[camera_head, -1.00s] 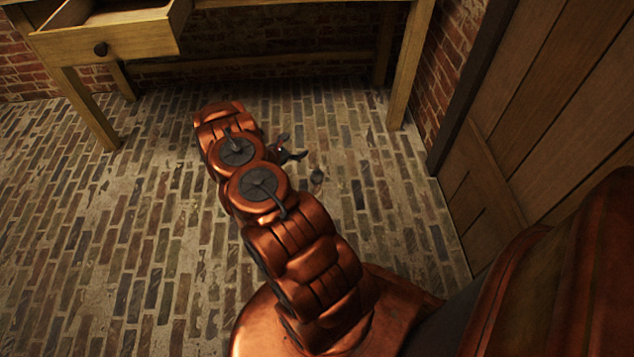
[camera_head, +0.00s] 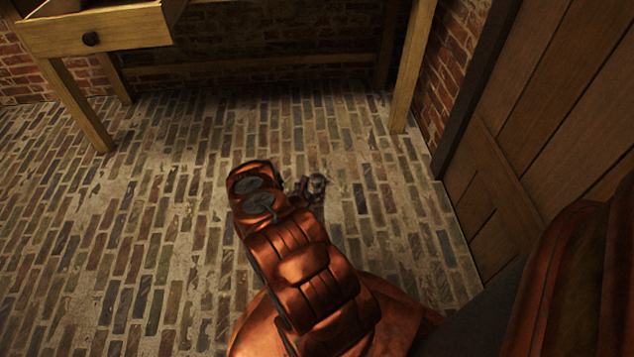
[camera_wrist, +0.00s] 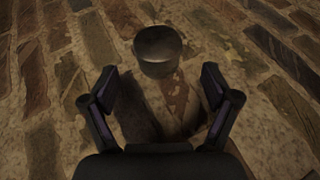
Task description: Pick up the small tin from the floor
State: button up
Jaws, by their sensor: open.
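The small tin (camera_wrist: 158,55) is a dark grey, round tin standing on the brick floor. In the wrist view it is at the top centre, just beyond my fingertips and roughly midway between them. My gripper (camera_wrist: 158,88) is open, with a finger on each side and nothing between the pads. In the head view the tin (camera_head: 318,182) is small, just beside my gripper (camera_head: 308,190), partly hard to separate from the dark fingers.
A wooden table (camera_head: 402,85) with an open drawer (camera_head: 95,35) stands at the back against a brick wall. A wooden door (camera_head: 550,120) is on the right. The brick floor (camera_head: 120,230) to the left is clear.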

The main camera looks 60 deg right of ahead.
aim_at(314, 182)
jog(key=shift+b+x, duration=1.65)
jog(key=shift+x, duration=0.75)
jog(key=shift+w+d+f, duration=0.1)
jog(key=shift+w+d, duration=0.1)
jog(key=shift+d, duration=0.2)
jog(key=c, duration=1.3)
jog(key=shift+o, duration=0.2)
